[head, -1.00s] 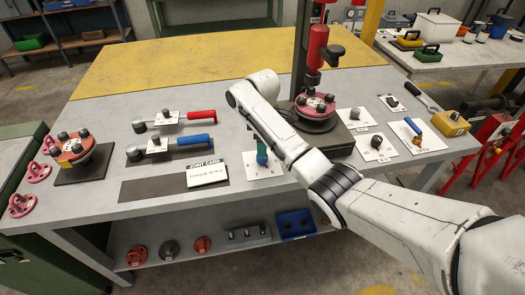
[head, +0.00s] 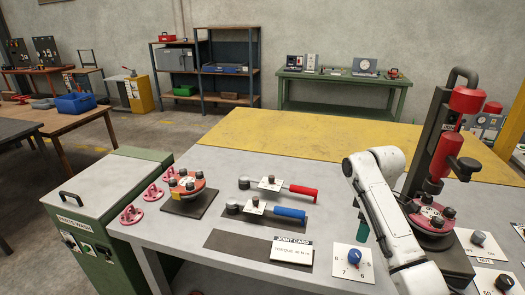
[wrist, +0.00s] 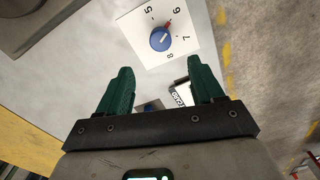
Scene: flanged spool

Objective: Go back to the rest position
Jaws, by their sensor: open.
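My gripper (wrist: 160,78) is open in the wrist view, with two green fingers apart and nothing between them. A white dial card with a blue knob (wrist: 159,39) and a red pointer lies beyond the fingertips, clear of them. In the head view a green finger (head: 362,228) shows beside my white forearm, just behind the same dial card (head: 341,261); the rest of the gripper is hidden. A red flanged spool (head: 187,184) with dark bolts sits on a black mat at the table's left. Another red flange (head: 433,219) sits under the red press at right.
Red-handled (head: 303,191) and blue-handled (head: 290,212) wrenches lie mid-table, near a joint card (head: 292,251). Pink rings (head: 132,215) lie at left, beside a green cabinet (head: 95,230). The tall press (head: 455,130) stands close to my arm. The yellow area (head: 300,140) is clear.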

